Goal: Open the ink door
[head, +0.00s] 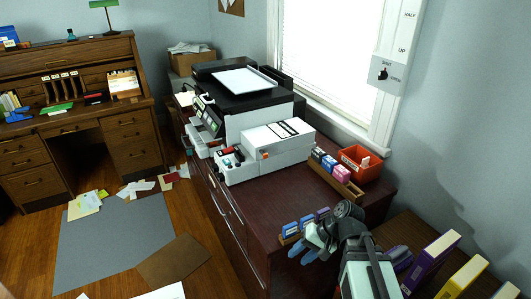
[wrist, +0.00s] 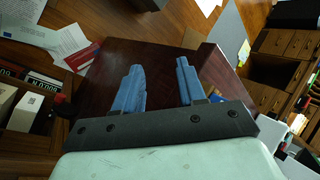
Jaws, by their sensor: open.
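A black and white printer (head: 252,110) stands on the dark wooden cabinet. In front of it sits a lower white machine (head: 270,150) with a black label on top and a red button at its left end. I cannot tell which panel is the ink door; no panel on the low machine looks clearly open. My gripper (head: 303,244) has blue fingers and is at the cabinet's near end, in front of and apart from both machines. In the wrist view my gripper (wrist: 159,66) is open, with nothing between its fingers.
A rack of blue cartridges (head: 291,229) is close beside my gripper. Another rack holds coloured cartridges (head: 330,164) near an orange bin (head: 361,163). The cabinet top (head: 290,190) between racks and low machine is bare. A window and wall bound the right side.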

